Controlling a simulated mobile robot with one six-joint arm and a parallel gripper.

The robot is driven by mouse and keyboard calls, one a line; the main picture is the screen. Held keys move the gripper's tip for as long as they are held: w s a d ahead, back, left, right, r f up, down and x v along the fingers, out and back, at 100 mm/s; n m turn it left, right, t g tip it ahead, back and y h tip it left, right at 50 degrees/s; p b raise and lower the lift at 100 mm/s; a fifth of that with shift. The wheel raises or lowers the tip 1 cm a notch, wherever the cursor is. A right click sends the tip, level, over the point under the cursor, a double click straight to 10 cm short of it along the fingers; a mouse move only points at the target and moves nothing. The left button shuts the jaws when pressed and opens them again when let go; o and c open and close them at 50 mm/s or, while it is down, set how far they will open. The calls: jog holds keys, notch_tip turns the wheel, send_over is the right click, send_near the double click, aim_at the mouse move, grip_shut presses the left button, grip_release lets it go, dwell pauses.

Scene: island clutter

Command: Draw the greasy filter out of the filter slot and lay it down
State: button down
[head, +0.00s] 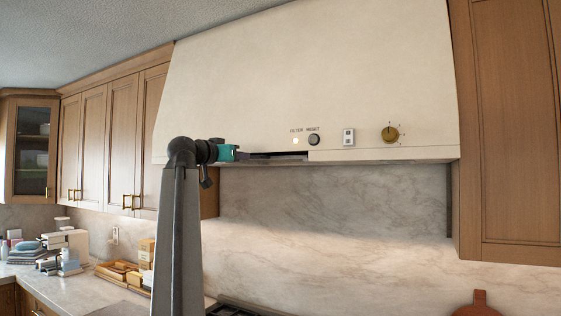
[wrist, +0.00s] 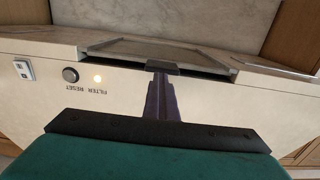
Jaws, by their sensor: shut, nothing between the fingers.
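The pale range hood has a dark filter slot (head: 296,154) along its lower front edge. The grey, flat filter (wrist: 150,50) sits in the slot in the wrist view, with its front edge close to the opening. My gripper (head: 243,156) is at the left part of the slot in the head view. In the wrist view its purple fingers (wrist: 162,80) are together and reach to the filter's front edge. They hold nothing. A dark piece at their tips overlaps that edge; whether they touch it I cannot tell.
The hood front carries a lit lamp (wrist: 98,78), a FILTER RESET button (head: 313,140), a switch (head: 348,137) and a brass knob (head: 390,133). A cluttered counter (head: 104,273) lies at lower left. Wooden cabinets flank the hood. A cooktop (head: 240,308) shows below.

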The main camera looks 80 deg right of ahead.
jog(key=shift+b+v, duration=0.45)
jog(key=shift+v, duration=2.15)
jog(key=shift+a, duration=0.4)
jog(key=shift+v, duration=2.3)
